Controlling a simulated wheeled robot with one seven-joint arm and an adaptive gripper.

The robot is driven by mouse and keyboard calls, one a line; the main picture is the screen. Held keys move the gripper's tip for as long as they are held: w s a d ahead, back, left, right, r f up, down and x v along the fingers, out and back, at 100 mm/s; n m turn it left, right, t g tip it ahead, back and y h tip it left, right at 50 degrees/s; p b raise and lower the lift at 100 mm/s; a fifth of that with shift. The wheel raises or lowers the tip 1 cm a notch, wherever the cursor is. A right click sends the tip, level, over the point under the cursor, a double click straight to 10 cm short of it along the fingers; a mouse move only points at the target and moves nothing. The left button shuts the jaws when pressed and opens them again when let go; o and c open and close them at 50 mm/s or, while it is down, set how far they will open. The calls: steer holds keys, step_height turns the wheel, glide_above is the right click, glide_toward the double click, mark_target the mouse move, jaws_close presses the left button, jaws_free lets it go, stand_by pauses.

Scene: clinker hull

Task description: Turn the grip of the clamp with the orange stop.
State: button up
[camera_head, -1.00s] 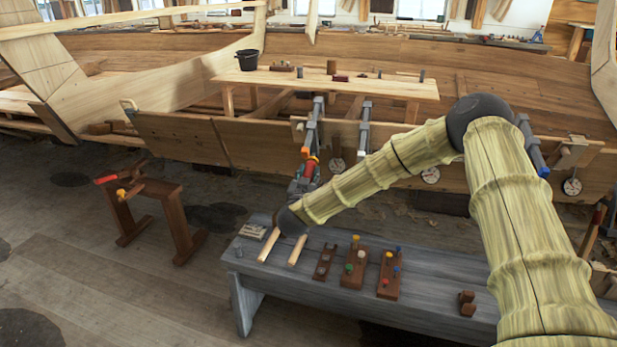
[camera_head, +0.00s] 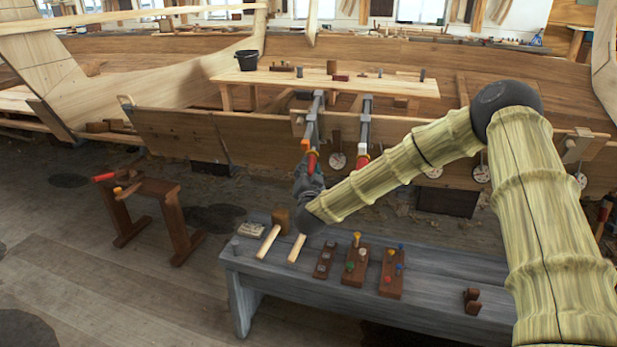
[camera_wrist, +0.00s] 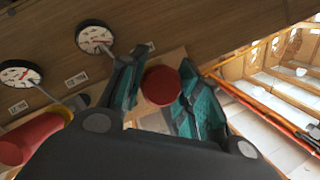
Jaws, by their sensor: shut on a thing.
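The clamp with the orange stop (camera_head: 305,145) is the left one of two grey bar clamps on the hull plank. Its red grip (camera_head: 312,162) hangs below the stop. My gripper (camera_head: 308,174) reaches up to this grip from below. In the wrist view my gripper (camera_wrist: 164,98) has its teal-padded fingers on both sides of the round red grip end (camera_wrist: 162,86), and it is shut on it. The fingers hide part of the grip in the head view. How far the grip is turned cannot be told.
The neighbouring clamp (camera_head: 364,125) hangs close on the right; its red grip with a yellow ring shows in the wrist view (camera_wrist: 28,141). Round dials (camera_head: 338,161) hang along the plank. A grey bench (camera_head: 440,285) with a mallet (camera_head: 281,220) and peg blocks stands below.

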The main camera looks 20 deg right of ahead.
steer(key=shift+m+t+y+b, duration=0.4)
steer(key=shift+m+b, duration=0.3)
steer(key=shift+b, duration=0.25)
steer(key=o, duration=1)
steer(key=shift+o, duration=0.2)
steer(key=v, duration=1.2)
steer(key=shift+d, duration=0.1)
